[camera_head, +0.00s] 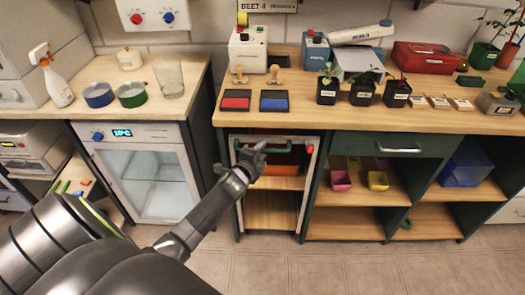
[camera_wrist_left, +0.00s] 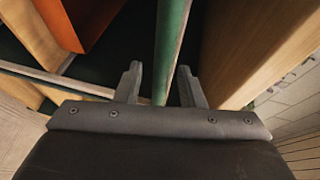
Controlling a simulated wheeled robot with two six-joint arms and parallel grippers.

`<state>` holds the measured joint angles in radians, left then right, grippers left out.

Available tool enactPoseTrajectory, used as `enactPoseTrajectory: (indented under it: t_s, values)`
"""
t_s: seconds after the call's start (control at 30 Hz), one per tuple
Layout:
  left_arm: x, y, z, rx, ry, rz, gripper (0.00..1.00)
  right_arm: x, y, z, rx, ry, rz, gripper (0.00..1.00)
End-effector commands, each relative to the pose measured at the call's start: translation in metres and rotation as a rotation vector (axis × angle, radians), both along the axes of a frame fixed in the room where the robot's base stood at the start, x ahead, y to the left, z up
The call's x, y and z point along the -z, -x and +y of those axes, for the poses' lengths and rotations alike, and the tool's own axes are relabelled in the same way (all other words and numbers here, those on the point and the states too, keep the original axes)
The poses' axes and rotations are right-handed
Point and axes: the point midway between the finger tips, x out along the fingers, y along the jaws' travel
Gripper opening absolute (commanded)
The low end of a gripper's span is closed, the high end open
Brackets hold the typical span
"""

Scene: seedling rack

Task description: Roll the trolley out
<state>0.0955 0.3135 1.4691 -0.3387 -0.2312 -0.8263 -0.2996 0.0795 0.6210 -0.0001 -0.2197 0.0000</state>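The trolley (camera_head: 308,185) stands in the bay under the bench, with a pale frame, a green handle bar (camera_head: 290,147) across its top front and wooden shelves. An orange-red tray (camera_head: 283,170) sits inside it. My left gripper (camera_head: 250,153) is at the left part of the handle. In the left wrist view my left gripper (camera_wrist_left: 158,82) is open, and the green handle bar (camera_wrist_left: 172,40) runs between its two fingers with a gap on each side. I cannot tell how deep the bar sits between them. My right gripper is not in view.
A glass-door cooler (camera_head: 148,172) stands left of the trolley. Green shelving with pink and yellow pots (camera_head: 341,181) is to its right. Potted seedlings (camera_head: 362,92) and stamp pads (camera_head: 274,101) are on the bench (camera_head: 300,117) above. The tiled floor (camera_head: 300,268) in front is clear.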

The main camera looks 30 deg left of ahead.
Motion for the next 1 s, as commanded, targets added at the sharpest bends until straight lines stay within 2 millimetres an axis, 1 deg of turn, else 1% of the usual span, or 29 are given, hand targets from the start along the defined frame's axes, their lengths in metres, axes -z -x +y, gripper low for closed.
enactPoseTrajectory:
  t_s: [0.03, 0.2, 0.47, 0.73, 0.77, 1.0]
  values:
    - [0.0008, -0.0049, 0.0007, 0.0, 0.0, -0.001, 0.36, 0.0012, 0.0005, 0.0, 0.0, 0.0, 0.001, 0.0]
    - [0.002, -0.0114, 0.0018, 0.0, 0.0, 0.0, 0.36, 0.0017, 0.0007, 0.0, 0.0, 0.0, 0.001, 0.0]
    - [0.002, -0.0119, 0.0018, 0.0, 0.001, 0.0, 0.36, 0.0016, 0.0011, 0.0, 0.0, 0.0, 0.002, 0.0]
    - [0.0021, -0.0117, 0.0017, 0.0, 0.001, 0.0, 0.02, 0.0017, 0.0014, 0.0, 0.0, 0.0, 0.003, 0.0]
    - [0.0021, -0.0117, 0.0017, 0.0, 0.001, 0.0, 0.0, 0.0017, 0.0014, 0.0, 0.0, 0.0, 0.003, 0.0]
    - [0.0023, -0.0115, 0.0016, 0.0, 0.001, 0.001, 0.0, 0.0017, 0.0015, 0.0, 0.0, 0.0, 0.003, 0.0]
